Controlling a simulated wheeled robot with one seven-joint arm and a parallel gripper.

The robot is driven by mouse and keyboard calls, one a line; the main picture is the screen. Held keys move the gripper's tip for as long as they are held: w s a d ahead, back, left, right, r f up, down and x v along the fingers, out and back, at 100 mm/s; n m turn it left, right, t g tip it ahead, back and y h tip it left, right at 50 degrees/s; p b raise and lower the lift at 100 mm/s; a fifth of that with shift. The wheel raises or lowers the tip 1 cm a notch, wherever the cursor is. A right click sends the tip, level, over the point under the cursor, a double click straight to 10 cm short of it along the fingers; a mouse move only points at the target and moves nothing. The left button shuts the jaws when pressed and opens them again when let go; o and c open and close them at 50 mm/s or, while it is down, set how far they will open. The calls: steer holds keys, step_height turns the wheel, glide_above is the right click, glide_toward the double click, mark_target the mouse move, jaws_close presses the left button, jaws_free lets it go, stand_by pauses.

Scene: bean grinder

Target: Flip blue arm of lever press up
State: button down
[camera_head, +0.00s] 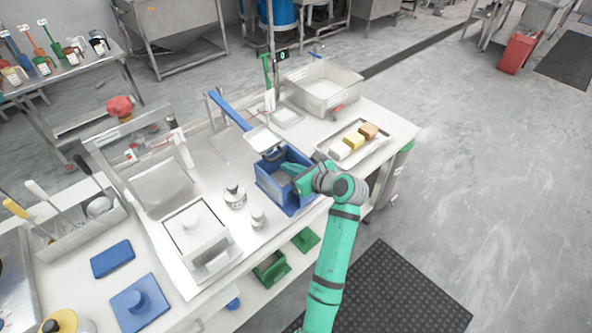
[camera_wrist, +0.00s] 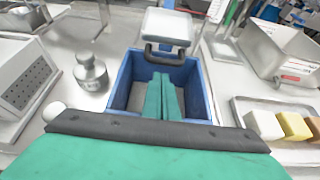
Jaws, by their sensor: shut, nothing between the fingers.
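The blue arm (camera_head: 230,110) of the lever press slants down from a metal upright at upper left toward a pale square plate (camera_head: 263,139). This plate also shows at the top of the wrist view (camera_wrist: 167,27), with a dark curved handle below it. My gripper (camera_head: 293,171) is over the blue bin (camera_head: 291,203), nearer to me than the press arm and apart from it. In the wrist view, my green fingers (camera_wrist: 161,77) are together and empty, pointing across the bin (camera_wrist: 202,99) toward the plate. How the arm joins the plate is not clear.
A metal weight (camera_wrist: 91,74) stands left of the bin. A tray (camera_head: 374,154) with several blocks lies to the right. A steel basin (camera_head: 322,92) and a green-handled tool (camera_head: 267,80) stand behind. A white-lidded box (camera_head: 194,234) is at front left.

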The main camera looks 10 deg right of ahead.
steer(key=shift+x, duration=2.05)
steer(key=shift+w, duration=0.1)
